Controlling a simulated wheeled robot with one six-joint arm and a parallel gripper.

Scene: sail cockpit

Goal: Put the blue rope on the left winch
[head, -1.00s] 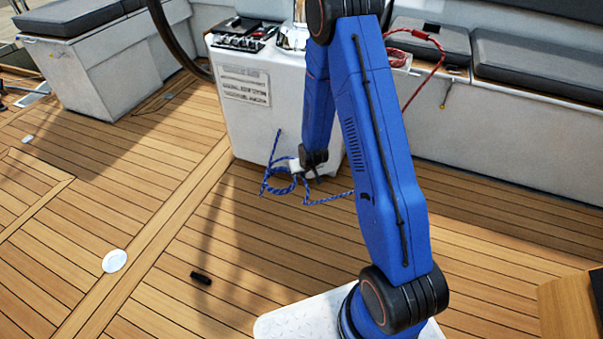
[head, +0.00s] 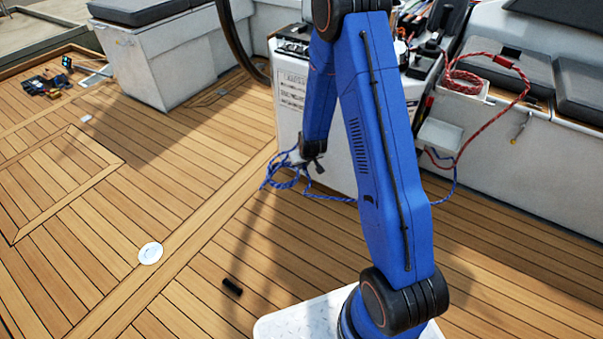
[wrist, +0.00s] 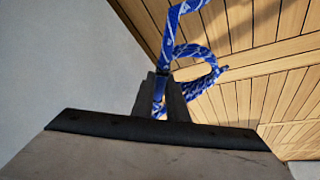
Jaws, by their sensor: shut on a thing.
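The blue rope (head: 283,182) hangs in loops below my gripper (head: 304,162), in front of the white console. A strand runs right behind my arm and shows again at the right (head: 455,185). In the wrist view my gripper (wrist: 160,97) is shut on the blue rope (wrist: 200,80), with a loop and a free length beyond the fingertips. The rope is held above the deck, beside a pale wall face. I cannot make out the left winch for certain; my arm hides part of the console top.
The white console (head: 290,100) stands behind my gripper. A red rope (head: 485,125) hangs from the side bench (head: 500,165) at the right. A small black cylinder (head: 232,287) and a white deck plate (head: 151,253) lie on the teak deck (head: 90,215). The deck at left is mostly free.

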